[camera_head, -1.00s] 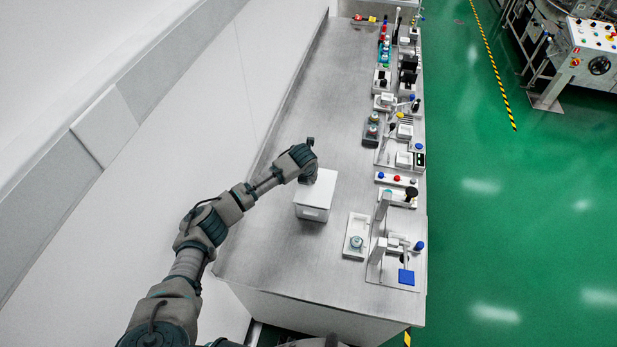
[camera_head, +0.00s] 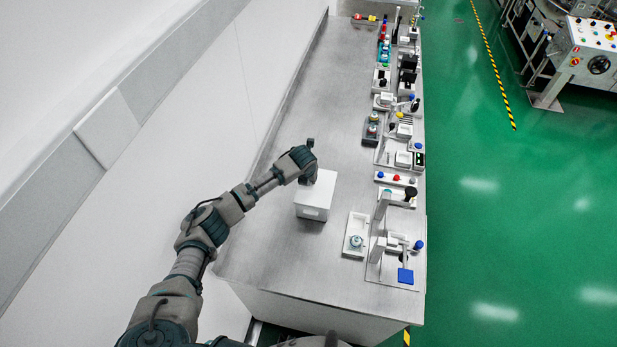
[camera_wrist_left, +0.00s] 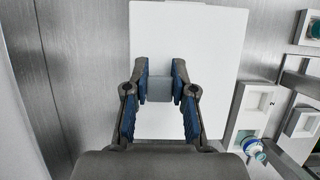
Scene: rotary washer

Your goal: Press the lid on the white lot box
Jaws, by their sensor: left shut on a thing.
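The white lot box (camera_head: 313,212) stands on the steel bench, with its flat white lid (camera_head: 322,188) on top. In the left wrist view the lid (camera_wrist_left: 190,40) fills the middle, with a small grey grip block (camera_wrist_left: 159,90) on it. My left gripper (camera_head: 309,179) is over the lid's far left part. Its fingers (camera_wrist_left: 160,85) are shut on the grip block from both sides. Whether a gap is left between lid and box cannot be told. My right gripper is not in view.
A white tray with a round teal-topped piece (camera_head: 356,241) and a stand with a blue pad (camera_head: 405,276) are right of the box. Several devices line the bench's right edge. The steel bench top (camera_head: 330,110) is clear beyond the box. A wall runs along the left.

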